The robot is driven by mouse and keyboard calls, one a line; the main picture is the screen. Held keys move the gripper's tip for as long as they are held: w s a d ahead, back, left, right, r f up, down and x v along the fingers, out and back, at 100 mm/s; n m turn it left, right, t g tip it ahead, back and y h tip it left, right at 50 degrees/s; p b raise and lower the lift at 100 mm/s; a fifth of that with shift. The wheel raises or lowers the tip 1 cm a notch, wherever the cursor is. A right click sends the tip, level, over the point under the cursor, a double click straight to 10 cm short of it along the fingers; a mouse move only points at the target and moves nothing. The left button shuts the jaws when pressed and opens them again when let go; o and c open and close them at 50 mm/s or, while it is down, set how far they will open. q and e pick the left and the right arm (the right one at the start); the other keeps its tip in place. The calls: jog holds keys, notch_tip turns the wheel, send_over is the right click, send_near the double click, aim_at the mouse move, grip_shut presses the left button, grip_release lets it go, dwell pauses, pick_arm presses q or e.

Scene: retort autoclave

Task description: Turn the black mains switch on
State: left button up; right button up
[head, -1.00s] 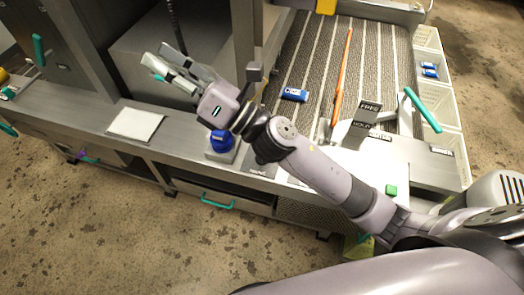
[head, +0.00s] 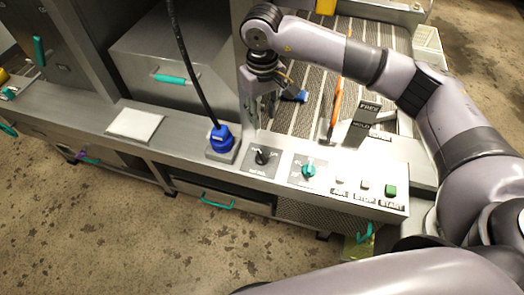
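The black mains switch (head: 262,156) is a small rotary knob on a dark plate on the steel control ledge, between the blue plug and the teal knob. Its labels are too small to read surely, and I cannot tell which one the knob points at. My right gripper (head: 259,112) hangs pointing down, above and just behind the switch, apart from it. Its fingers are seen edge-on against the steel post, so their opening is unclear. Nothing shows held in it. My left gripper is not in view.
Beside the switch are a blue plug (head: 221,138) with a black cable, a teal selector knob (head: 308,170), and a green start button (head: 391,190). A black lever tag (head: 366,118) stands behind them. A white pad (head: 135,124) lies on the ledge at left.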

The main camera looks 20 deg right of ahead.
aim_at(262, 154)
notch_tip(262, 154, down, 16)
jog(key=p, duration=0.4)
jog(key=shift+a+r, duration=0.1)
jog(key=shift+r, duration=0.05)
jog(key=shift+f, duration=0.7)
jog(key=shift+c, duration=0.3)
grip_shut()
